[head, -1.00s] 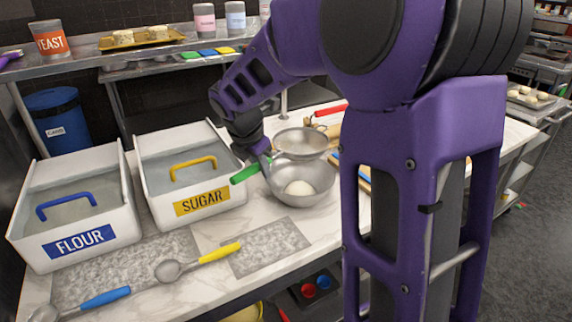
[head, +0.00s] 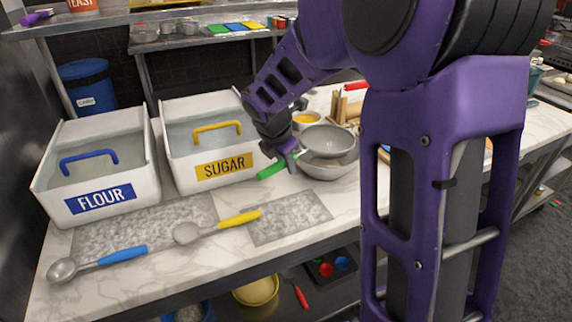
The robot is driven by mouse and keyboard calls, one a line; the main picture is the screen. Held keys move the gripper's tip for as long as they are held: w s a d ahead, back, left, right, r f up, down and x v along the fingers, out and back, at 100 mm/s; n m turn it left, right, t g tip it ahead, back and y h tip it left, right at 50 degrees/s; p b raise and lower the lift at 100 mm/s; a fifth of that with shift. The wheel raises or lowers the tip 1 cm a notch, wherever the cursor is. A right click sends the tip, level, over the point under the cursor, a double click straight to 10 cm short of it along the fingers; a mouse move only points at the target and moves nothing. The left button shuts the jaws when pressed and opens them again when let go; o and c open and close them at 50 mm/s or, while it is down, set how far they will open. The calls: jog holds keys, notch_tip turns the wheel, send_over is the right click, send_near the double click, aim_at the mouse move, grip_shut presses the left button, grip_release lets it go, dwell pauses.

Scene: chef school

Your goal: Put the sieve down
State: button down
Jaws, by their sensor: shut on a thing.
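The sieve (head: 328,141) is a round grey mesh strainer with a green handle (head: 271,170). My gripper (head: 289,156) is shut on the handle, to the left of the mesh. The sieve's mesh is over a metal mixing bowl (head: 325,173) and hides most of the bowl's opening. I cannot tell whether the sieve touches the bowl's rim. The bowl stands on the marble counter (head: 225,262).
The white flour bin (head: 95,180) and sugar bin (head: 200,155) stand to the left. A blue-handled scoop (head: 110,258) and a yellow-handled scoop (head: 220,227) lie in front of them. A small bowl of yellow contents (head: 306,117) is behind the sieve.

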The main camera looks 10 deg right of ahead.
jog(key=shift+f+b, duration=0.3)
jog(key=shift+f, duration=0.2)
jog(key=c, duration=0.7)
grip_release()
jog(key=shift+o, duration=0.2)
jog(key=shift+r, duration=0.35)
jog(key=p+v, duration=0.3)
jog(key=v, duration=0.9)
jog(key=shift+r, duration=0.25)
jog(key=shift+w, duration=0.1)
